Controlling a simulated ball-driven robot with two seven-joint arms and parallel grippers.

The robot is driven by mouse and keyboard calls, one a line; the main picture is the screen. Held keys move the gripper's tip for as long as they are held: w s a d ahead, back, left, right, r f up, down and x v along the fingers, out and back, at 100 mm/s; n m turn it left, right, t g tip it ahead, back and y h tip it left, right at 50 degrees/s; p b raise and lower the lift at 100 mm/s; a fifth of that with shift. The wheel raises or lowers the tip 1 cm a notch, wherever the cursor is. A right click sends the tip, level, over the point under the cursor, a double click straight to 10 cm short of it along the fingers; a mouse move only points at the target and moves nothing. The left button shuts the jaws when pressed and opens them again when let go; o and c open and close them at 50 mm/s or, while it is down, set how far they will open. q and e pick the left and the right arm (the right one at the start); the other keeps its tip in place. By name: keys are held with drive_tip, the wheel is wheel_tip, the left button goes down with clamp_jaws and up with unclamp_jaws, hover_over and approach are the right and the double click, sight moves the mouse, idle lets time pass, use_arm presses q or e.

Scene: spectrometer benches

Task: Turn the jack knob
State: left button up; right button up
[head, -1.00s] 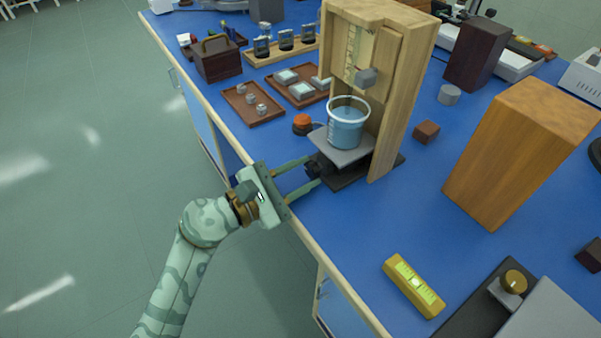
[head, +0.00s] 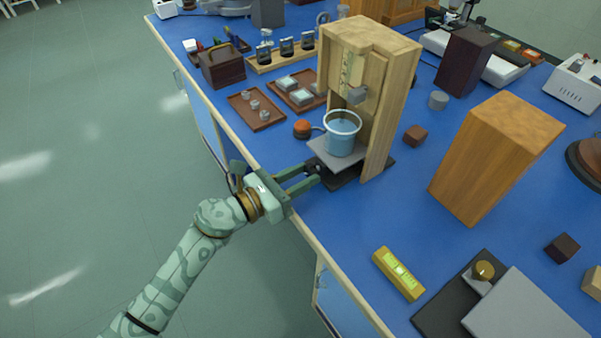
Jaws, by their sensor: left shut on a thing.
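The lab jack (head: 338,155) has a grey top plate and a dark base, and stands at the foot of a wooden stand (head: 384,100). A beaker of blue liquid (head: 342,138) sits upright on the plate. The dark jack knob (head: 313,167) is on the jack's left side, mostly hidden between the fingers. My left gripper (head: 312,174) reaches in from the left over the bench edge and is shut on the knob. My right gripper is not in view.
Brown trays (head: 258,112) lie further back. A wooden block (head: 495,155) stands right, and a yellow level (head: 398,273) lies in front.

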use_arm(q)
drive_tip(key=n+p, duration=0.2)
drive_tip(key=n, duration=0.2)
drive_tip(key=shift+r, duration=0.1)
drive_tip(key=shift+n+p, duration=0.6)
drive_tip(key=shift+n, duration=1.2)
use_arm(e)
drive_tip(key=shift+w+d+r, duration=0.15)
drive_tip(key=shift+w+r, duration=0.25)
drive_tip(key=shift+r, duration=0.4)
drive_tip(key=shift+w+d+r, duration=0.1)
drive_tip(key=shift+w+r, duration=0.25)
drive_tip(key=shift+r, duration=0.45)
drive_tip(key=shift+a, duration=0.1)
use_arm(q)
drive_tip(key=o, duration=0.7)
